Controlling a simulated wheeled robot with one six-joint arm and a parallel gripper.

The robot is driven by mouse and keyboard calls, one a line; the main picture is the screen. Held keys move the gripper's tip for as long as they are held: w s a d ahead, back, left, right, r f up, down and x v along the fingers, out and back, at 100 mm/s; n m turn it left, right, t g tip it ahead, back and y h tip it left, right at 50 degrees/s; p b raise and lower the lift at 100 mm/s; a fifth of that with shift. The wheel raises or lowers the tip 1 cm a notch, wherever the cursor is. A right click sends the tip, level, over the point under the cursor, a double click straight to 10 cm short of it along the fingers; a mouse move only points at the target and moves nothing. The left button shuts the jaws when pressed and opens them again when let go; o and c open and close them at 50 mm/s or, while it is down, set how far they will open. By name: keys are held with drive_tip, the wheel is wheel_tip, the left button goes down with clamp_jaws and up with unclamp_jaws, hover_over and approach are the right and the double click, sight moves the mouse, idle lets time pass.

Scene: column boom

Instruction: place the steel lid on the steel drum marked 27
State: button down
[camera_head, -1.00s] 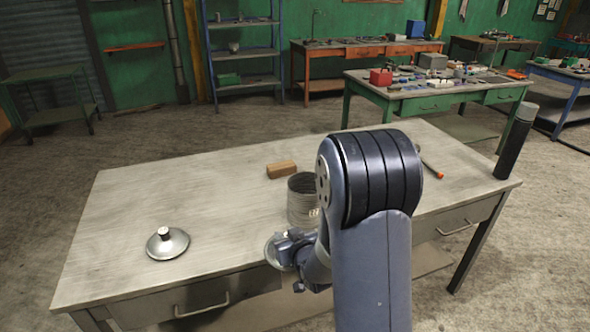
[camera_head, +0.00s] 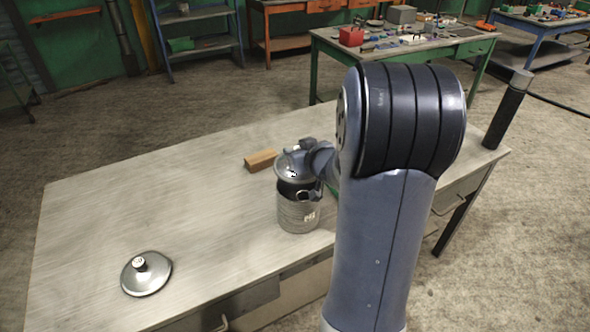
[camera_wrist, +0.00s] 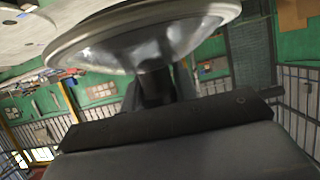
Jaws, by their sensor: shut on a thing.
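The steel drum (camera_head: 298,214) stands upright on the workbench in the head view, with a pale mark on its side that is too small to read. My gripper (camera_wrist: 155,85) is shut on the knob of a steel lid (camera_wrist: 150,35). In the head view that lid (camera_head: 292,171) is at the drum's top, overlapping its far rim in the picture. Dark shows between the lid and the drum, and I cannot tell whether they touch. A second steel lid (camera_head: 147,275) with a knob lies at the bench's front left.
A wooden block (camera_head: 261,160) lies on the workbench (camera_head: 130,205) just behind the drum. A dark cylinder (camera_head: 508,110) stands upright at the bench's right end. The bench's left half is mostly clear. A green table (camera_head: 330,70) with tools stands behind.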

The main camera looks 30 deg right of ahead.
wheel_tip(320, 180, down, 5)
drive_tip(key=shift+b, duration=0.35)
drive_tip(key=shift+f+b, duration=0.55)
drive_tip(key=shift+f, duration=0.05)
drive_tip(key=c, duration=1.1)
unclamp_jaws()
